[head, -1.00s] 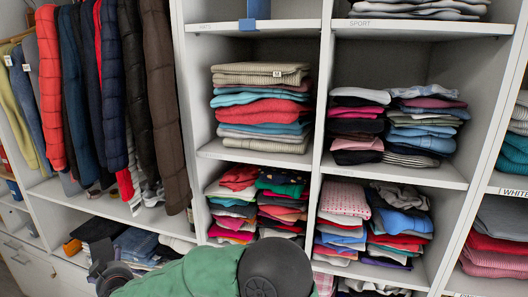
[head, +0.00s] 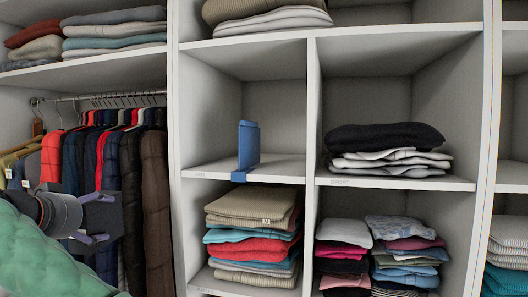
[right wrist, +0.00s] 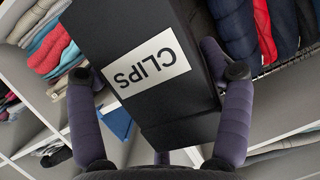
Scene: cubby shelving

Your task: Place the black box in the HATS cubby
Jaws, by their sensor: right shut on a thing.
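A black box with a white label reading CLIPS (right wrist: 150,65) fills the middle of the right wrist view. My right gripper (right wrist: 165,100) is shut on it, with purple fingers along both its sides. In the head view my right gripper (head: 95,220) is at the left, in front of the hanging jackets; the dark box (head: 106,214) shows between its fingers. The cubby at the centre left (head: 212,120) has a small edge label, too faint to read surely, perhaps HATS. My left gripper is not in view.
The cubby to the right holds a pile of folded clothes (head: 390,150) above a label reading SPORT. Folded stacks (head: 252,235) fill the cubby below. Jackets (head: 130,190) hang at the left. The left part of the blue object's cubby is free.

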